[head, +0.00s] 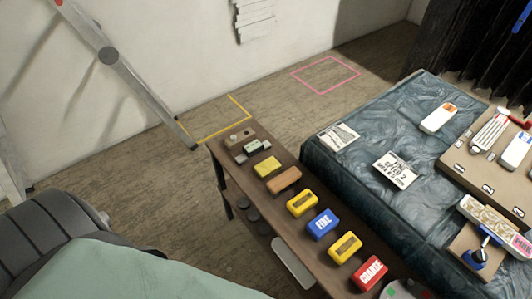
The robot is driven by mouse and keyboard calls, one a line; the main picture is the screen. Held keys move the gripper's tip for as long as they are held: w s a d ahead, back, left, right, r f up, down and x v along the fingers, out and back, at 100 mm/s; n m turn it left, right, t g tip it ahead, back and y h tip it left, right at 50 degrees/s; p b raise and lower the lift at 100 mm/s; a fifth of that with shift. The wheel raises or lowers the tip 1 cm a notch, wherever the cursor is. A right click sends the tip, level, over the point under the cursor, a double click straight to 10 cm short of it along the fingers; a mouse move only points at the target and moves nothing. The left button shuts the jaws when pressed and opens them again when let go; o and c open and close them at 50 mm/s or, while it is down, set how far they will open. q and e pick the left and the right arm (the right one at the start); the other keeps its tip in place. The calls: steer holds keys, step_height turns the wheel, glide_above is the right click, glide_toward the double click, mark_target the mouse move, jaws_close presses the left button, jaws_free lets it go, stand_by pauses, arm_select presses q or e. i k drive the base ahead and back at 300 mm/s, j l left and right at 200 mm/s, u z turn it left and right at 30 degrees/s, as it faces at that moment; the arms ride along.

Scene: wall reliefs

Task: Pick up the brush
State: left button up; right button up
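I cannot tell for certain which thing is the brush. A slim white piece with dark lines (490,132) lies on the brown board at the right, but its kind is unclear. A small tool with a blue grip (478,256) is at the lower right, also too small to identify. A plain brown block (284,180) lies in the row on the narrow wooden table (225,160). Neither of my grippers is in view.
The narrow table holds several yellow blocks (302,202), a blue block marked FINE (322,224) and a red block (370,273). A dark blue covered table (340,165) stands right of it. A grey padded seat (45,235) is lower left.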

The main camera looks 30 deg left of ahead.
mark_target(290, 178)
steer(key=u, duration=0.75)
